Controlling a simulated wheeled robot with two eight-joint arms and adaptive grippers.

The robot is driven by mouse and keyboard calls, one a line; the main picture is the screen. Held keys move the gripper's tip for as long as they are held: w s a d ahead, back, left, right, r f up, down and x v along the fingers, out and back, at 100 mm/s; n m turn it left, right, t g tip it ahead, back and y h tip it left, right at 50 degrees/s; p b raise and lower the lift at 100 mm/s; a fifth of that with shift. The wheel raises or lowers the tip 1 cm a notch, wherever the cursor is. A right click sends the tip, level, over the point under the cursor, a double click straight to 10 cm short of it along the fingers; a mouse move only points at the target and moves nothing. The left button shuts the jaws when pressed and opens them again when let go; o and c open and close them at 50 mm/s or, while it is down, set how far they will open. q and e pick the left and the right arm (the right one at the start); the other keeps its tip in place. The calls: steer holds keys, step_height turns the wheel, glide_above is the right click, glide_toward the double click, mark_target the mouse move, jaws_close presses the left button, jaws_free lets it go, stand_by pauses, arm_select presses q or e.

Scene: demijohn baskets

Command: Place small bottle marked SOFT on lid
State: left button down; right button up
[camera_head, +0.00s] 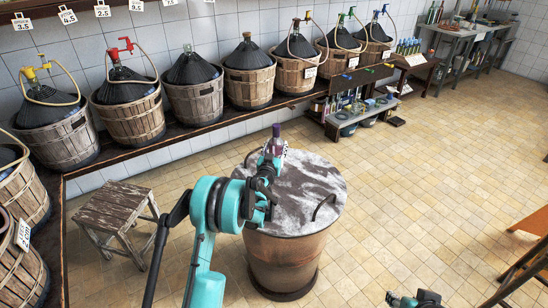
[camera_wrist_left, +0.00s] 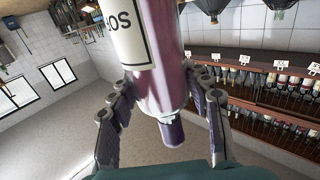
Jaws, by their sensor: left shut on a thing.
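The small purple bottle (camera_head: 276,132) has a dark cap and a pale label; the wrist view shows the bottle (camera_wrist_left: 160,70) with part of the lettering, "SO", readable. My left gripper (camera_head: 268,162) is shut on its body, with a finger on each side in the wrist view (camera_wrist_left: 163,100). The bottle looks upright at the far left edge of the lid (camera_head: 308,182), a round grey-white worn top on a large brown barrel. The gripper hides the bottle's base, so I cannot tell whether it touches the lid. Part of my right gripper (camera_head: 398,299) shows at the bottom edge, state unclear.
Demijohns in wooden baskets (camera_head: 195,100) line the bench along the wall. A wooden stool (camera_head: 118,208) stands left of the barrel. A dark curved handle (camera_head: 324,206) rises on the lid's right side. The lid's middle is clear, as is the tiled floor (camera_head: 420,170) to the right.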

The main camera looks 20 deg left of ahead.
arm_select(q)
steer(key=shift+w+a+f, duration=0.3)
steer(key=shift+a+f, duration=0.15)
steer(key=shift+a, duration=0.15)
steer(key=shift+f+b, duration=1.25)
steer(key=shift+f, duration=0.9)
steer(key=c, duration=0.7)
jaws_free()
steer(key=shift+r, duration=0.1)
steer(key=shift+r, duration=0.1)
